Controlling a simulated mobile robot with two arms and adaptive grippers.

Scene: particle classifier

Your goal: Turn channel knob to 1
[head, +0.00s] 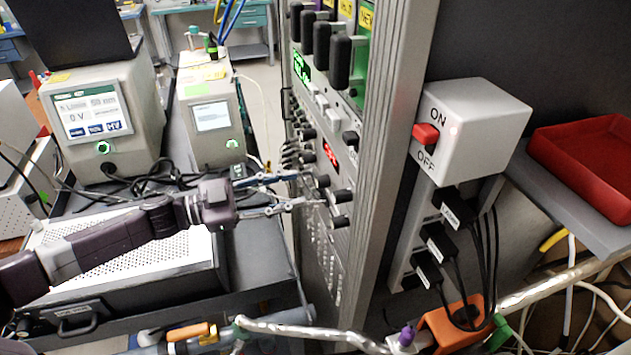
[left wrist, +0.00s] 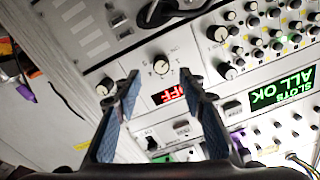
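My left gripper (head: 312,188) reaches from the left to the front of the instrument rack (head: 390,130) in the head view. Its fingers are open and apart. In the left wrist view the gripper (left wrist: 160,76) frames a small round knob (left wrist: 162,66) with a dial scale. The knob appears between the fingertips, with no visible contact. Whether it is the channel knob I cannot tell; its scale is too small to read. A red display reading OFF, seen upside down, (left wrist: 170,94) is beside it. My right gripper is in neither view.
More knobs crowd the panel, including a dark one (head: 341,221) low in the head view. A green display (left wrist: 281,88) is at the right of the wrist view. A white ON/OFF switch box (head: 475,130) and red tray (head: 590,160) stand right of the rack.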

